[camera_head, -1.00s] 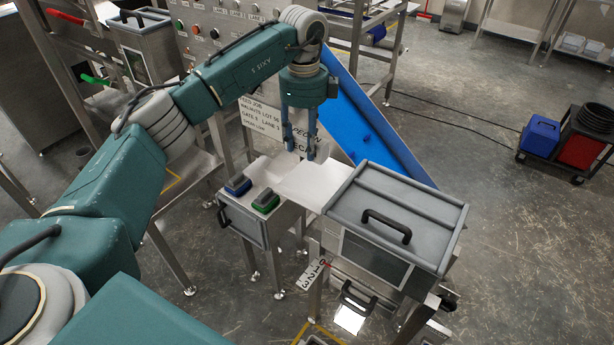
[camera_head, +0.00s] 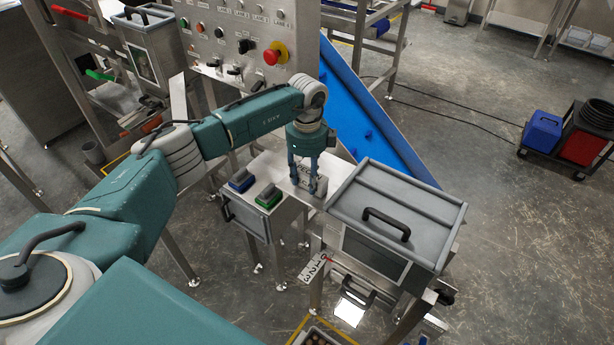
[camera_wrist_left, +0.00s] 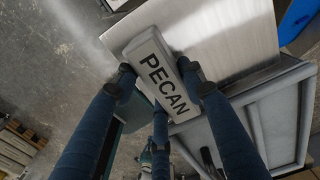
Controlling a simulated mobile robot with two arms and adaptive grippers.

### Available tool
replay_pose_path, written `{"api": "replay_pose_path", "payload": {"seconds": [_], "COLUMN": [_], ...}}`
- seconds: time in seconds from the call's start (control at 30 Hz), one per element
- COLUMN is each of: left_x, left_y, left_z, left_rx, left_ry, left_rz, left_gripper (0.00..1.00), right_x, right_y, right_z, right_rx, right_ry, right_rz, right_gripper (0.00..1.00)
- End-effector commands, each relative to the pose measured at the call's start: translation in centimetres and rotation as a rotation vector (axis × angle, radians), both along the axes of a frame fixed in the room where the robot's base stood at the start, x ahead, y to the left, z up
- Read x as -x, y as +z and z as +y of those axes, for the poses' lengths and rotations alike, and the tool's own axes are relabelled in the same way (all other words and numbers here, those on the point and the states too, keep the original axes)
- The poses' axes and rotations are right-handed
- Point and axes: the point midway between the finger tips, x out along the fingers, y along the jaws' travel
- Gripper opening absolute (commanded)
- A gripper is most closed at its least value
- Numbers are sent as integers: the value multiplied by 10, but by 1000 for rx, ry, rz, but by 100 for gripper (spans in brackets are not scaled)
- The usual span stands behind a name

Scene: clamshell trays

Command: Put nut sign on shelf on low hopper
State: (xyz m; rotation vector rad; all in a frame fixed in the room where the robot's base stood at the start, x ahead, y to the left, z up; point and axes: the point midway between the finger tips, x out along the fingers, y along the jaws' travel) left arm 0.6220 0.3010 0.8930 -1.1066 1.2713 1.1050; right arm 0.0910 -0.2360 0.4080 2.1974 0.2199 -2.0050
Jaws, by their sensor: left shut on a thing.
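My left gripper (camera_head: 303,185) is shut on a pale nut sign (camera_head: 306,170). In the left wrist view the sign (camera_wrist_left: 160,75) reads PECAN, and my left gripper's fingers (camera_wrist_left: 160,80) press on both its sides. The sign is over or on a bare metal shelf (camera_head: 268,162), beside the grey lidded hopper (camera_head: 360,195); whether it touches the shelf is unclear. The shelf's metal surface (camera_wrist_left: 225,30) and the hopper's edge (camera_wrist_left: 305,110) also show in the left wrist view. My right gripper is not in view.
A control panel (camera_head: 240,35) with a red stop knob (camera_head: 274,52) and a blue chute (camera_head: 365,115) lie behind. Another lidded hopper (camera_head: 145,50) stands at the upper left.

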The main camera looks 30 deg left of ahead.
Motion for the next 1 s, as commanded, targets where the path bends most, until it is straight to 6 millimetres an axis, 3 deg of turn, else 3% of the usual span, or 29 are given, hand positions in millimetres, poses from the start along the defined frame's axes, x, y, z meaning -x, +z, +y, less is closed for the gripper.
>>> {"api": "replay_pose_path", "payload": {"seconds": [0.17, 0.2, 0.27, 0.67, 0.77, 1.0], "left_x": [0, 0, 0, -1, -1, -1], "left_y": [-3, -2, -2, 5, 18, 70], "left_z": [0, 0, 0, 0, 0, 0], "left_rx": [1, 1, 1, 1, 2, 1], "left_ry": [0, 0, 0, 0, -1, -1], "left_rz": [0, 0, 0, -2, -4, -5], "left_gripper": [12, 46, 58, 59, 59, 59], "right_x": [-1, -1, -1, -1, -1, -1], "right_y": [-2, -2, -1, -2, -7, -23], "right_z": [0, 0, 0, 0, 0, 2], "right_rx": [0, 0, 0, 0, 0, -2], "right_ry": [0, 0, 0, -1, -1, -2], "right_rz": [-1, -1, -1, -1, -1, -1], "right_gripper": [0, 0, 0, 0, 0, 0]}}
